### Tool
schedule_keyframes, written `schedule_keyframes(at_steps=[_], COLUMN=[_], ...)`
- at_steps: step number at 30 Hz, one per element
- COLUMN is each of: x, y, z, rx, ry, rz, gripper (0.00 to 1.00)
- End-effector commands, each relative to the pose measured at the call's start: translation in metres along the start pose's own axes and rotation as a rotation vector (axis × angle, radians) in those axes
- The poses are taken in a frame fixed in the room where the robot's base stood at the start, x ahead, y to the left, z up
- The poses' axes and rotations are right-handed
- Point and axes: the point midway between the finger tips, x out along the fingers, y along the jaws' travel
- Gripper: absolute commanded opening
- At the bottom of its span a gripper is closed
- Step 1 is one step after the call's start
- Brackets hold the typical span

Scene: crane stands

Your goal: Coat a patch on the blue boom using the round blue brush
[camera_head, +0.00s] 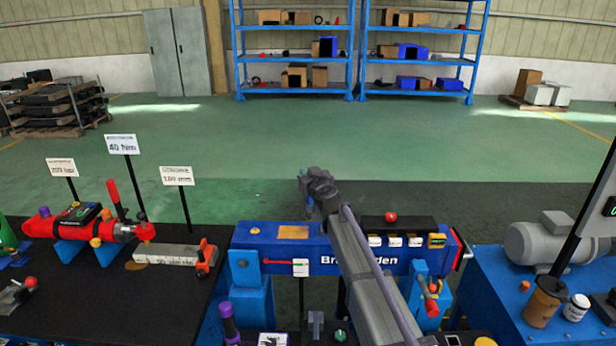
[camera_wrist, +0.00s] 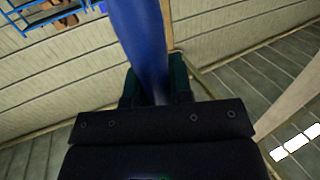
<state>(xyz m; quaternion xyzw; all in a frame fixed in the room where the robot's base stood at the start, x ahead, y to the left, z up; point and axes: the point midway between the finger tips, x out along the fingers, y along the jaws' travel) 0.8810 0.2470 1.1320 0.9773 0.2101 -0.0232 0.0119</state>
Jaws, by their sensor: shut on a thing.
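The blue boom (camera_head: 325,262) lies across its stands in the head view, with part of its lettering hidden behind my arm. A tan rectangular patch (camera_head: 293,232) shows on its top, left of my arm. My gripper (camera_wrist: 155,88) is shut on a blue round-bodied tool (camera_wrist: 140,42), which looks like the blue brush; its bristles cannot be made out. In the head view my gripper (camera_head: 308,188) is small, beyond and above the boom, with a bit of blue (camera_head: 309,206) hanging below it.
A black switch box (camera_head: 398,224) with a red knob sits on the boom's right part. A brown can (camera_head: 545,301), a white jar (camera_head: 577,307) and a grey motor (camera_head: 545,243) are at right.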

Motion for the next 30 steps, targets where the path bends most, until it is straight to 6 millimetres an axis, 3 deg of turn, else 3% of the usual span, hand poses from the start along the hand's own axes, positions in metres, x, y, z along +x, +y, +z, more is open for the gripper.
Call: schedule_keyframes(at_steps=[1, 11, 30], x=[-0.001, -0.002, -0.002], y=[0.000, 0.001, 0.001], z=[-0.010, -0.036, -0.037], rx=[0.000, 0.000, 0.000], ry=[0.000, 0.000, 0.000], rz=[0.000, 0.000, 0.000], gripper=[0.00, 0.00, 0.00])
